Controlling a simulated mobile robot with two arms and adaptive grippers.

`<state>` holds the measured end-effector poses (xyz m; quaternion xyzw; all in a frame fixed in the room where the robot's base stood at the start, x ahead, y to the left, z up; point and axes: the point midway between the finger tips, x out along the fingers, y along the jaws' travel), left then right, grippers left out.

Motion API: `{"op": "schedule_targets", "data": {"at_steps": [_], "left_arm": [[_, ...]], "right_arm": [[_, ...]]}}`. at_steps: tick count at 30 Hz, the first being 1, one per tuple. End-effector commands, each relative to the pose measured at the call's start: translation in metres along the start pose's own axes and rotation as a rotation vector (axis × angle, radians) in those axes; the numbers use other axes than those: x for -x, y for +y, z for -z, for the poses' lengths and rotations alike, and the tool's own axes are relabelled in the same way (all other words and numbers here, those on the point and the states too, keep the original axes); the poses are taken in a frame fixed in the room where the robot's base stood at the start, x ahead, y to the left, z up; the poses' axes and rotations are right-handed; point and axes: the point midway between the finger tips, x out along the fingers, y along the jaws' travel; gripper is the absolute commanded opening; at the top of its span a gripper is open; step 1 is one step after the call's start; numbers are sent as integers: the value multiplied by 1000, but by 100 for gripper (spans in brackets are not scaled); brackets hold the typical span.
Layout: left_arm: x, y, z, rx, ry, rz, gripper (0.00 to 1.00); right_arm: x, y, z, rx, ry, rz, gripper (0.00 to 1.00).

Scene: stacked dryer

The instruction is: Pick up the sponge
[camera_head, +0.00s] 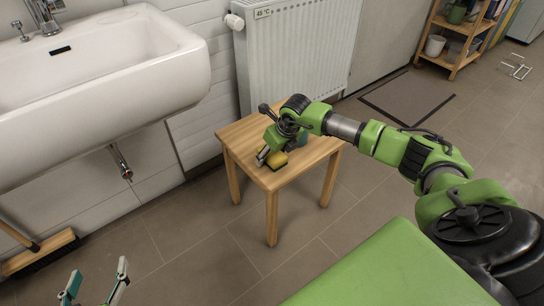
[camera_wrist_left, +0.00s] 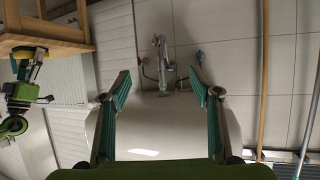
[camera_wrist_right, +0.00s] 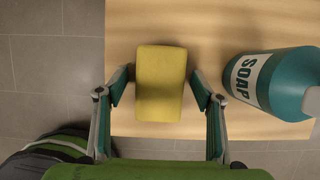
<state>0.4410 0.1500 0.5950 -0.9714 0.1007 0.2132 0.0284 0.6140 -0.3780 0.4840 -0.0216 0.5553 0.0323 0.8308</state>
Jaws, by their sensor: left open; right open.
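The yellow sponge (camera_wrist_right: 160,84) lies on the small wooden table (camera_head: 246,134), close to its front edge in the right wrist view. In the head view the sponge (camera_head: 278,160) is partly hidden by my right gripper (camera_head: 269,157). In the right wrist view my right gripper (camera_wrist_right: 164,90) is open, with one finger on each side of the sponge's near half and small gaps visible on both sides. My left gripper (camera_head: 96,282) is open and empty at the bottom left of the head view. It also shows in the left wrist view (camera_wrist_left: 160,85), facing the sink's underside.
A teal soap bottle (camera_wrist_right: 286,84) stands right of the sponge, close to the right finger. A white sink (camera_head: 110,75) is left of the table, and a radiator (camera_head: 298,55) stands behind it. The floor before the table is clear.

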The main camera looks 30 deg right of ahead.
Motion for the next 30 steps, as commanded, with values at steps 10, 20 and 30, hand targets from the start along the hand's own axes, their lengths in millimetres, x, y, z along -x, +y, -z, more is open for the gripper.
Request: {"op": "schedule_targets", "data": {"at_steps": [10, 20, 30], "left_arm": [[0, 0, 0, 0, -1, -1, 57], [0, 0, 0, 0, -3, 0, 57], [9, -5, -31, 0, -146, 10, 57]], "right_arm": [[0, 0, 0, 0, 1, 0, 30], [-1, 0, 1, 0, 3, 0, 30], [15, 0, -6, 0, 0, 0, 30]]}}
